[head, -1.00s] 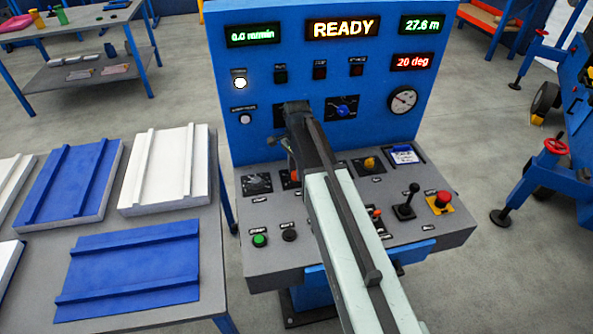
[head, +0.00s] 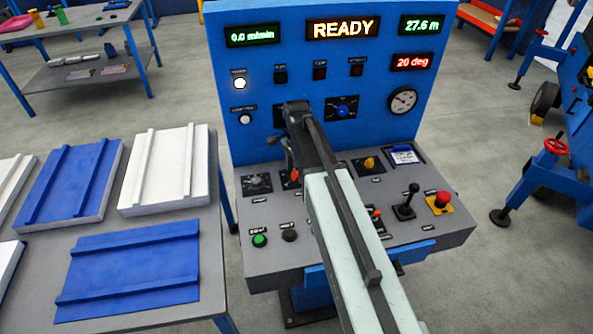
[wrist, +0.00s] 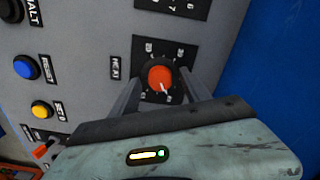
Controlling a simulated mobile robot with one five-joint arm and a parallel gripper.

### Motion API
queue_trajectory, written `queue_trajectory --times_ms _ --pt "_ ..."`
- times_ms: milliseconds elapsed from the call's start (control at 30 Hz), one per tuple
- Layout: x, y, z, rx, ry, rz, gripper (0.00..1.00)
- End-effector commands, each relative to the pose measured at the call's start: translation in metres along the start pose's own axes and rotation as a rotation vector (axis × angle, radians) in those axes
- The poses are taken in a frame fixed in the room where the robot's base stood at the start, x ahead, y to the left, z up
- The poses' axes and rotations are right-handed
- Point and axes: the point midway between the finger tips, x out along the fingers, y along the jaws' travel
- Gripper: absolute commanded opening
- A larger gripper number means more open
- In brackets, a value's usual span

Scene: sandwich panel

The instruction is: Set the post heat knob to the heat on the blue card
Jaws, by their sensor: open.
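The orange-red knob (wrist: 160,77) sits on a black dial plate with a HEAT label beside it in the wrist view. Its white mark points down and slightly right in that view. In the head view my gripper (head: 283,154) is over the console's back row. The blue and white card (head: 403,155) lies at the console's back right; its writing is too small to read.
A yellow knob (head: 370,163), a black knob (head: 257,184), a black lever (head: 407,203) and a red stop button (head: 442,199) stand on the console. The upright blue panel (head: 260,70) rises behind, with a red "20 deg" display (head: 412,62).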

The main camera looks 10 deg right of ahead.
Motion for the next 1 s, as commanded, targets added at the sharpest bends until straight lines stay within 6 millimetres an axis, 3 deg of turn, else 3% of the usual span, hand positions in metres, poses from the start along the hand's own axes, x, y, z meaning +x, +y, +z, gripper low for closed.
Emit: queue_trajectory --times_ms 467,1000 --pt "-0.075 0.0 0.0 0.0 0.0 0.0 0.55" --pt "-0.076 0.0 0.001 -0.001 0.0 0.0 0.55"
